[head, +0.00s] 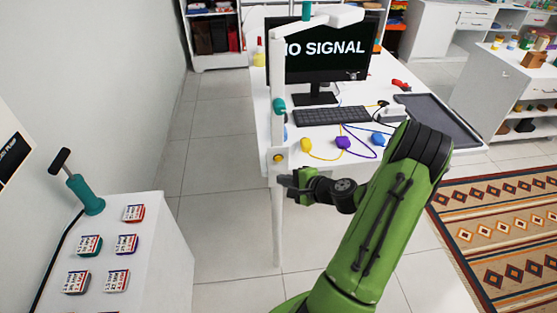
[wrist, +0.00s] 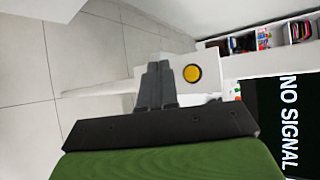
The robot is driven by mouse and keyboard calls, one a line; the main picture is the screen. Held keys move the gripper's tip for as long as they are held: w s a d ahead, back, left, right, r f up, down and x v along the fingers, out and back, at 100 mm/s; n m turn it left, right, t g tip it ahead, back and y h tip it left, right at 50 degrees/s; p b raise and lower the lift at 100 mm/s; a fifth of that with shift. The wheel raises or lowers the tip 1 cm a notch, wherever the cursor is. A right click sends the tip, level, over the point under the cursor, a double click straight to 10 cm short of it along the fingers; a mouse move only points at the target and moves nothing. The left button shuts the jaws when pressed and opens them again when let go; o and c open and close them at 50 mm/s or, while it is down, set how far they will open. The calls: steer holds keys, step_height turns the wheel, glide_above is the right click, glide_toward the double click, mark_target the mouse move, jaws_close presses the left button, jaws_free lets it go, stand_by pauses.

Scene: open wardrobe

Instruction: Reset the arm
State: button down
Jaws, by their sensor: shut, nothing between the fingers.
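My green arm reaches up from the bottom of the head view and bends at a dark elbow. My gripper (head: 284,181) is at its left end, in front of the near left corner of the white desk (head: 280,158). In the wrist view my gripper (wrist: 158,68) is shut, its two dark fingers together with nothing between them. A white post with a yellow round button (wrist: 192,73) stands just beyond the fingertips. The same yellow button shows in the head view (head: 278,158), a little above my gripper. I cannot tell whether the fingers touch the post.
The desk holds a monitor (head: 318,52), a keyboard (head: 331,116), coloured bulbs with cords and a dark tray (head: 438,118). A white cabinet (head: 160,235) with small labelled boxes and a teal pump (head: 86,195) stands at left. Tiled floor between them is clear.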

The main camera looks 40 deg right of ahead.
stand_by(0.4)
steer(key=s+a+r+n+g+y, duration=0.1)
steer(key=a+r+n+g, duration=0.25)
steer(key=a+n, duration=0.45)
steer(key=a+r+n+g+y, duration=0.1)
steer(key=a+r+n+g, duration=0.3)
steer(key=a, duration=0.7)
steer(key=s+a+r+n+h, duration=0.1)
steer(key=s+a+r+n, duration=0.2)
steer(key=s, duration=0.5)
steer(key=s+a+r+n+h, duration=0.2)
steer(key=s+a+r+n, duration=0.1)
steer(key=s+r+n, duration=0.2)
steer(key=s+r, duration=0.2)
steer(key=s, duration=0.2)
steer(key=shift+a+r+n, duration=0.3)
steer(key=shift+r, duration=0.1)
